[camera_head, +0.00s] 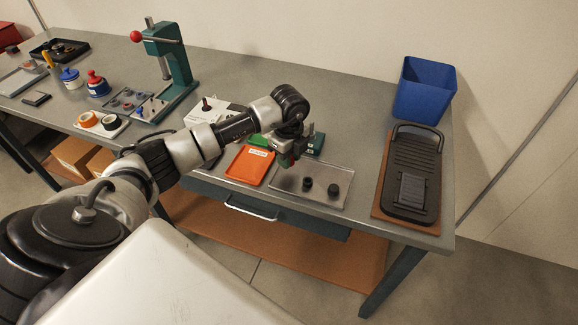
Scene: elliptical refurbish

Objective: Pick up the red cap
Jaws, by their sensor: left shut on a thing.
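My left arm reaches across the bench from the lower left. Its gripper (288,157) is above the bench, just behind the clear tray, with its fingers pointing down. It is shut on a small red thing (284,162), which I take to be the red cap; the fingers hide most of it. I cannot tell how far it is above the surface. My right gripper is not in view.
Below the gripper are an orange tray (240,167) and a clear tray (285,188) with two black round parts (320,187). A green press (170,60) stands to the left. A blue bin (425,90) and a black device (411,160) are to the right.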

